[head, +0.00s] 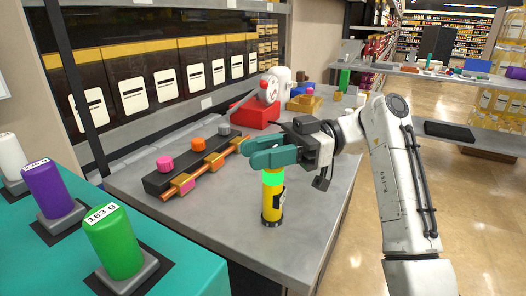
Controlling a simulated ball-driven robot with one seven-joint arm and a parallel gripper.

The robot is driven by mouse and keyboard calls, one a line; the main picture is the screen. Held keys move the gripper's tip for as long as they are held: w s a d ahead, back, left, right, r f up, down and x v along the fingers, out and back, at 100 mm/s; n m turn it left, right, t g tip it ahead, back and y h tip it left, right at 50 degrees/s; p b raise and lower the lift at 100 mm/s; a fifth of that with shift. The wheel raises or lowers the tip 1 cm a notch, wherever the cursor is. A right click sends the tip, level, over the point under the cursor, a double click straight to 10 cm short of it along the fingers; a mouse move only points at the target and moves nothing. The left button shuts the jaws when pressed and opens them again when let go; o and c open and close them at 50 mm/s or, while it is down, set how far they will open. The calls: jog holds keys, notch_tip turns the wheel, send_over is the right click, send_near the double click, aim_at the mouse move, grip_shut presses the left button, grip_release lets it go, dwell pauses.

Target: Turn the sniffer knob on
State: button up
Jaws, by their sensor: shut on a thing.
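The sniffer (271,205) is an upright yellow and black cylinder on the grey bench, near its right front edge. A bright green band (272,178) glows around its upper part. My gripper (262,152) reaches in from the right, its teal fingers lying level across the sniffer's top. The fingers are shut on the sniffer's knob there. They hide the knob, so its turn position cannot be seen.
Left of the sniffer, a black rail (160,183) carries pink, orange and grey knobs above brass valves on a copper pipe. A red-based pump (254,114) stands behind. A teal table (180,262) with labelled cylinders is at left. The bench's front is clear.

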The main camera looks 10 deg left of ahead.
jog(key=shift+f, duration=0.15)
jog(key=o, duration=1)
jog(key=v, duration=1)
jog(key=shift+w+d, duration=0.25)
jog(key=shift+d, duration=0.05)
jog(key=shift+c, duration=0.3)
